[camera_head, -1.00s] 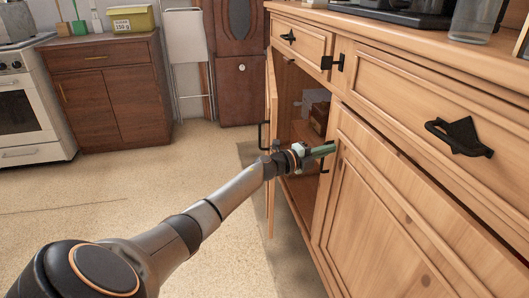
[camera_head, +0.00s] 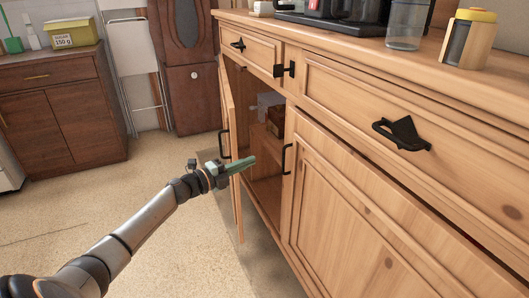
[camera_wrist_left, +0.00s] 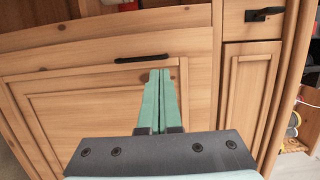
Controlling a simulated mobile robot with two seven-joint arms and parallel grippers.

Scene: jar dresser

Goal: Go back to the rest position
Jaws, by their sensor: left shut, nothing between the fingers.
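My left gripper (camera_head: 238,166) reaches in from the lower left in the head view, in front of the wooden dresser (camera_head: 345,190). Its green fingers are together with nothing between them. In the left wrist view the shut fingers (camera_wrist_left: 160,98) show against a closed dresser door (camera_wrist_left: 90,115) with a black handle (camera_wrist_left: 142,58). The dresser's left door (camera_head: 231,150) stands open, seen nearly edge-on, and the gripper appears close to it. A small brown item (camera_head: 275,120) sits inside the open compartment. My right gripper is not in view.
The dresser top holds a jar with a yellow lid (camera_head: 468,38), a clear glass container (camera_head: 407,25) and a black appliance (camera_head: 335,10). A brown cabinet (camera_head: 65,115) and a white folded frame (camera_head: 130,60) stand at the back. The floor (camera_head: 100,215) at left is clear.

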